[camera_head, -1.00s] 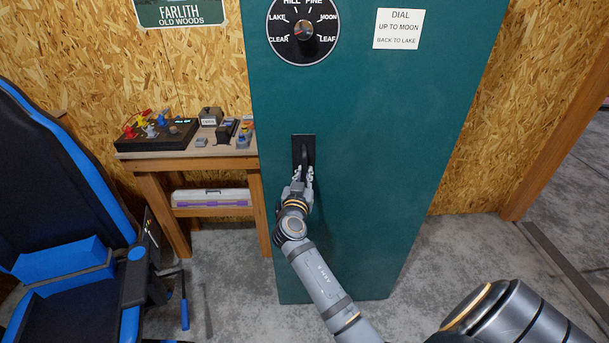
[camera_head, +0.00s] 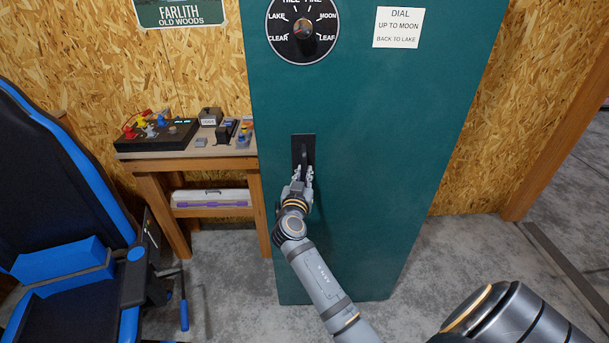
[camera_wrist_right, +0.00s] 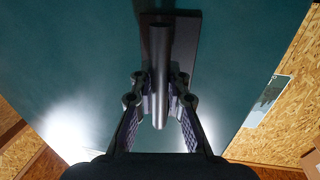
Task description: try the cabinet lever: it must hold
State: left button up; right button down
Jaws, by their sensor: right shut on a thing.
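A tall teal cabinet (camera_head: 370,190) stands ahead of me. Its black lever (camera_head: 304,154) sits on a dark backplate and hangs straight down in the head view. My right gripper (camera_head: 303,177) is shut on the lower part of the lever. In the right wrist view the lever (camera_wrist_right: 160,75) runs between the two fingers of the right gripper (camera_wrist_right: 160,108). Above it is a round black dial (camera_head: 303,30) with words around its rim; its pointer is too small to read surely. My left gripper is not in view.
A white note (camera_head: 399,28) on the cabinet reads "DIAL UP TO MOON BACK TO LAKE". A wooden bench (camera_head: 180,155) with a control box (camera_head: 155,133) and small parts stands left of the cabinet. A black and blue chair (camera_head: 70,270) is at the left.

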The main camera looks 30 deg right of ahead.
dwell(0.3)
jog(key=c, duration=1.3)
grip_release()
jog(key=shift+o, duration=0.2)
notch_tip(320, 180, up, 10)
jog(key=shift+r, duration=0.1)
